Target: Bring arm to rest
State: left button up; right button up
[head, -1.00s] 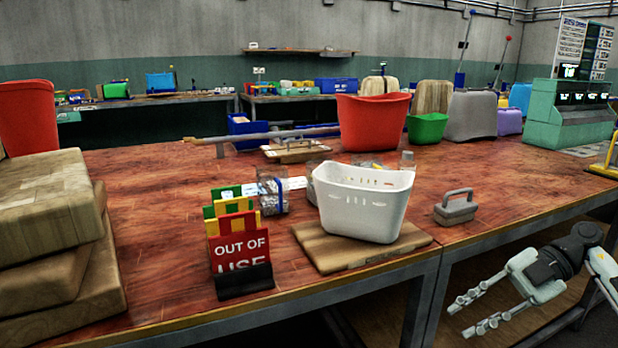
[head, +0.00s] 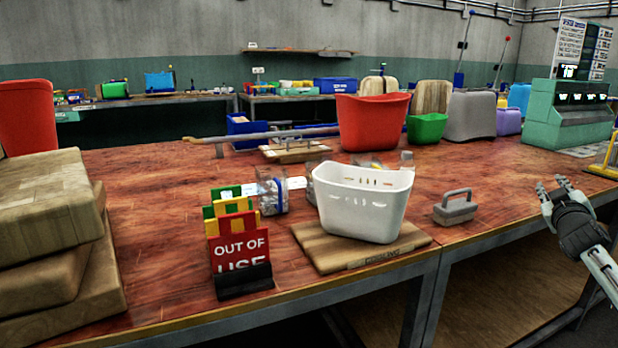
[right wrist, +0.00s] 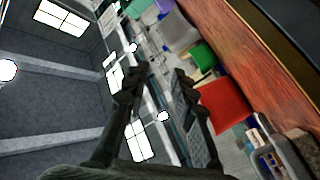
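My right gripper (head: 556,188) is at the right side of the head view, raised beside the table's front edge and pointing up. In the right wrist view the two fingers of my right gripper (right wrist: 157,88) stand apart with nothing between them. My left gripper does not show in the head view.
A wooden table (head: 140,200) carries a white basket (head: 362,205) on a board, a grey weight with a handle (head: 455,210), and an "OUT OF USE" sign (head: 240,250). A red bin (head: 372,122) and a green bin (head: 427,128) stand behind.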

jog(key=s+d+f+m+g, duration=0.1)
jog(key=s+d+f+g, duration=0.1)
jog(key=s+f+g, duration=0.3)
jog(key=s+d+f+m+g, duration=0.2)
jog(key=d+f+g, duration=0.1)
jog(key=f, duration=0.5)
jog(key=s+a+f+n+g+y, duration=0.1)
jog(key=s+a+f, duration=0.3)
jog(key=a+f, duration=0.45)
jog(key=s+a+f+n+g+y, duration=0.15)
jog(key=s+a+f, duration=0.4)
jog(key=f, duration=0.65)
jog(key=s+a+f+g+y, duration=0.1)
jog(key=s+a+f, duration=0.4)
jog(key=s+a, duration=0.2)
jog(key=s+a+f+g+y, duration=0.1)
jog(key=s+a+f+y, duration=0.1)
jog(key=s+a+f, duration=0.4)
jog(key=s+a+f+g+y, duration=0.1)
jog(key=s+a+f, duration=0.4)
jog(key=s, duration=0.9)
jog(key=a, duration=0.3)
jog(key=shift+f, duration=0.3)
jog(key=shift+a, duration=0.1)
